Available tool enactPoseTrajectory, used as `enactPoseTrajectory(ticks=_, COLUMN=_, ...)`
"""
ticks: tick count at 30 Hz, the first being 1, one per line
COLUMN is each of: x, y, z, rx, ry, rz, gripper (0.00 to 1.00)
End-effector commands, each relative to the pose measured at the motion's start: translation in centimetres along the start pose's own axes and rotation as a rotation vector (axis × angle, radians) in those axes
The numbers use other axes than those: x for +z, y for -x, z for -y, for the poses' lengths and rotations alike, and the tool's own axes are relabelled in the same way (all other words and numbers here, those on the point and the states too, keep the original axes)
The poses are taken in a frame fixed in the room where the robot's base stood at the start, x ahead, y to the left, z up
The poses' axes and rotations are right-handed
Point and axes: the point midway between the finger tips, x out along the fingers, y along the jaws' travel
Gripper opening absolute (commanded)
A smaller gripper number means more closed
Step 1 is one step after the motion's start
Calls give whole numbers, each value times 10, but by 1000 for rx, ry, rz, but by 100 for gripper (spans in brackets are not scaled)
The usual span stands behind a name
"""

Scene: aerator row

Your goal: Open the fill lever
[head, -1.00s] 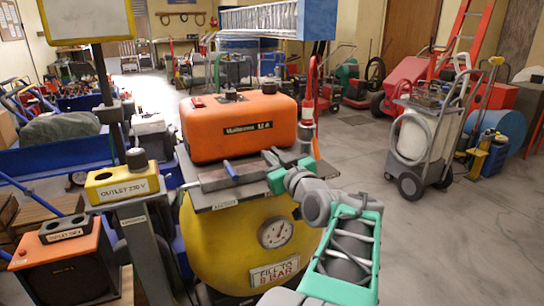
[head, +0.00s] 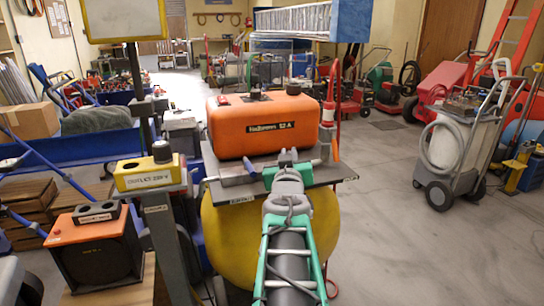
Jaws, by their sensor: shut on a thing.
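A yellow tank (head: 228,238) stands ahead, with a grey plate (head: 340,174) on top. An orange compressor body (head: 262,128) sits on the plate. A grey pipe block (head: 232,176) runs along the plate's front, with a small blue handle (head: 249,166) left of my gripper. My green and grey gripper (head: 288,156) is over the pipe block, shut on what looks like the fill lever. The fingers and palm hide the lever, so its angle cannot be told. My arm covers the front of the tank, including its gauge.
A yellow outlet box (head: 148,174) on a post and an orange-topped box (head: 92,236) stand at left. A red and white post (head: 329,120) rises behind the plate's right side. A grey cart (head: 462,150) stands right; the floor between is clear.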

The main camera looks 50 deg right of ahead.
Motion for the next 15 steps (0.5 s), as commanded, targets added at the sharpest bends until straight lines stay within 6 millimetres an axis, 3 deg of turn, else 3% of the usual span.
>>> enactPoseTrajectory(ticks=10, x=2, y=0, z=-3, rx=15, ry=0, rz=5, gripper=0)
enactPoseTrajectory(ticks=11, x=2, y=0, z=-3, rx=15, ry=0, rz=5, gripper=16)
enactPoseTrajectory(ticks=15, x=2, y=0, z=-3, rx=15, ry=0, rz=4, gripper=27)
